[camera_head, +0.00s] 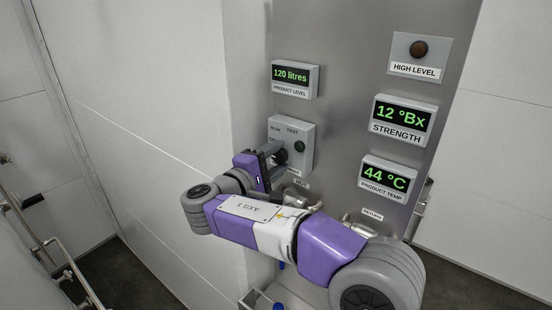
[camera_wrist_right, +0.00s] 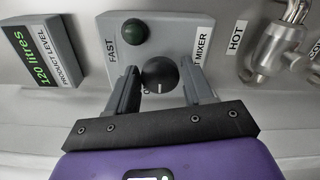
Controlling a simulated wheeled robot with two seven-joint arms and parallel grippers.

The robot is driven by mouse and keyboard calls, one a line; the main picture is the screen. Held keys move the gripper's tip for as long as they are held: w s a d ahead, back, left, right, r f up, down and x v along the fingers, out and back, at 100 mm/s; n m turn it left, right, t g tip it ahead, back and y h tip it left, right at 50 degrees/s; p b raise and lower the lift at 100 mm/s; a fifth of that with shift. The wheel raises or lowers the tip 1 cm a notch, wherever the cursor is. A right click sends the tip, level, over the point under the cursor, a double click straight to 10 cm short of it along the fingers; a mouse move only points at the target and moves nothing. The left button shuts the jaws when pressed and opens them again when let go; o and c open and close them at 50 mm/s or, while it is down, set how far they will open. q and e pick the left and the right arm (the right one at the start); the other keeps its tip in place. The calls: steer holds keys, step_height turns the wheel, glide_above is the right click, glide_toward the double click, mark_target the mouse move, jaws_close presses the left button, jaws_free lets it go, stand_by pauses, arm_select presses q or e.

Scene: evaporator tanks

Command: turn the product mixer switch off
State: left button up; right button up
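The product mixer switch is a round black knob (camera_wrist_right: 159,75) on a grey box (camera_wrist_right: 178,28), labelled FAST and, partly hidden, MIXER. A white mark shows on the knob's lower side in the wrist view; other labels are partly covered. My right gripper (camera_wrist_right: 160,80) is open, with one finger on each side of the knob and small gaps showing. In the head view, the right gripper (camera_head: 280,157) is at the lower left of the mixer box (camera_head: 306,137) and hides the knob. My left gripper is not in view.
The product level display (camera_head: 291,80) is above the box. The strength display (camera_head: 403,119), product temp display (camera_head: 388,178) and high level lamp panel (camera_head: 419,57) are to the right. Metal pipe fittings (camera_wrist_right: 277,48) stick out near the HOT label.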

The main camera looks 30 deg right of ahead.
steer(key=shift+o, duration=1.3)
steer(key=shift+a, duration=0.1)
steer(key=b+v, duration=0.1)
steer(key=v, duration=0.6)
steer(key=shift+a, duration=0.15)
steer(key=shift+s, duration=0.1)
